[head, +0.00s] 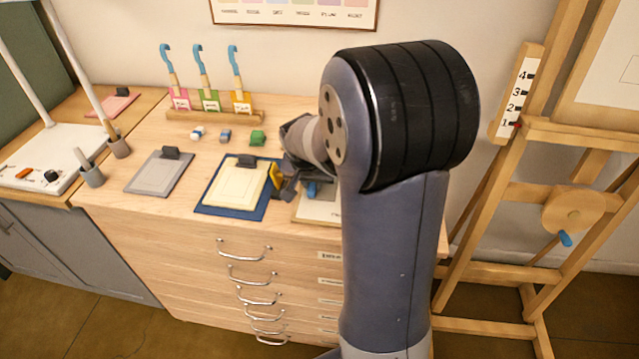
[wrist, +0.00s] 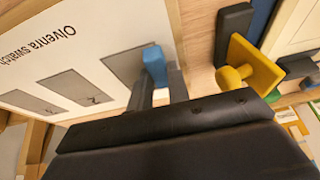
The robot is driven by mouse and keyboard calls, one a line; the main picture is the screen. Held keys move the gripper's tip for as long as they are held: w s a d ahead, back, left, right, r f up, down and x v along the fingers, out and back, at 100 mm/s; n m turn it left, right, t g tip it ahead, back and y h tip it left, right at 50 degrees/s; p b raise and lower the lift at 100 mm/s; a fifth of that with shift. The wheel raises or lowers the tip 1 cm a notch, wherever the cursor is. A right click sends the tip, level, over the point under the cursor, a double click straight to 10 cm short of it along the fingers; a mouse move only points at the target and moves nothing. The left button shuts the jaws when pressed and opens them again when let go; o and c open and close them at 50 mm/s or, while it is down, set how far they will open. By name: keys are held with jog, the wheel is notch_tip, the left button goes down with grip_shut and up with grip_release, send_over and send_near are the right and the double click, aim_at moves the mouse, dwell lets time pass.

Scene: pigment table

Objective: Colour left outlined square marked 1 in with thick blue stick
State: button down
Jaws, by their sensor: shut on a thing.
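My gripper (head: 302,190) is shut on a thick blue stick (head: 313,188) at the right end of the drawer cabinet. In the wrist view the blue stick (wrist: 154,66) sits between the fingertips of my gripper (wrist: 158,84). The stick is over or at the edge of a grey square (wrist: 124,66) on a white swatch card (wrist: 60,60); I cannot tell whether it touches. Two more grey squares (wrist: 75,87) lie farther left on the card, the middle one marked 2. A mark 1 is not visible. In the head view the card (head: 311,212) is mostly hidden behind my arm.
A yellow knobbed tool (wrist: 255,65) stands close beside the card. A cream sheet on a blue board (head: 236,187) and a grey board (head: 158,173) lie to the left. A wooden easel (head: 500,200) stands right.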

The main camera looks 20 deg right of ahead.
jog(key=shift+f, duration=0.15)
jog(key=shift+s+d, duration=0.5)
jog(key=shift+d, duration=0.25)
jog(key=shift+s+d, duration=0.55)
jog(key=shift+d, duration=0.25)
jog(key=shift+s+d, duration=0.5)
jog(key=shift+d, duration=0.25)
jog(key=shift+w+a+b, duration=0.25)
jog(key=shift+w+a, duration=0.1)
jog(key=shift+a, duration=0.2)
jog(key=shift+w+a+b, duration=0.25)
jog(key=shift+w+a, duration=0.1)
jog(key=shift+a, duration=0.2)
jog(key=shift+w+a, duration=0.4)
jog(key=shift+a, duration=0.25)
jog(key=shift+w+a, duration=0.4)
jog(key=shift+a, duration=0.25)
